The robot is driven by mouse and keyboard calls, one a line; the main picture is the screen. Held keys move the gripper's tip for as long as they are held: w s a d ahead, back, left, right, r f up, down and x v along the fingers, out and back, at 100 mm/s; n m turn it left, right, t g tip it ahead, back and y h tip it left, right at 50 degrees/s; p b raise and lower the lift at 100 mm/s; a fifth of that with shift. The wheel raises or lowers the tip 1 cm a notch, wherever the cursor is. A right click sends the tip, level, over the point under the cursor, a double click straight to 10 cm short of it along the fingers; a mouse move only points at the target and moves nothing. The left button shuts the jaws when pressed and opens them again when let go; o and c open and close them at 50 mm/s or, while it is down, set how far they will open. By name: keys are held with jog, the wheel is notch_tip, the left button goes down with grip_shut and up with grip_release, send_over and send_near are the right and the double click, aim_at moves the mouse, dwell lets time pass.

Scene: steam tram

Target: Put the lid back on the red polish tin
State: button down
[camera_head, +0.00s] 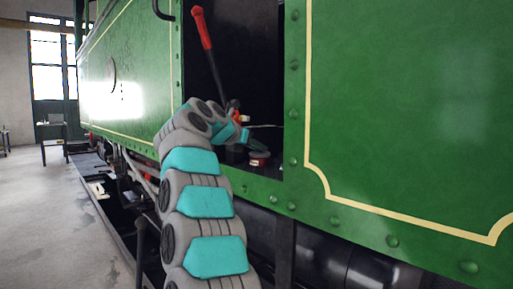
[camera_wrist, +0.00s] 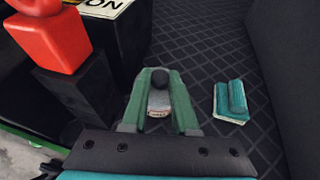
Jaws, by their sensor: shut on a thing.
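My gripper (camera_head: 250,142) reaches into the dark opening in the green side panel. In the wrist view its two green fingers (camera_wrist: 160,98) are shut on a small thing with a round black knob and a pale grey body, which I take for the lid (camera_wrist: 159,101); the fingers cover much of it. The red polish tin (camera_head: 259,158) stands on the floor of the opening, just below and right of my fingertips in the head view. I cannot tell whether the held thing touches it. I cannot make out the tin in the wrist view.
A red-handled lever (camera_head: 203,30) rises left of my gripper. The wrist view shows a red block (camera_wrist: 50,42) on a black post, a lettered plate (camera_wrist: 104,7), and a teal pad (camera_wrist: 232,101) on the right. Patterned dark floor (camera_wrist: 205,50) lies clear between.

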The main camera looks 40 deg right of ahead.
dwell(0.4)
jog(key=shift+c, duration=0.6)
grip_release()
jog(key=shift+r, duration=0.1)
jog(key=shift+r+p, duration=3.45)
jog(key=shift+p, duration=0.2)
grip_shut()
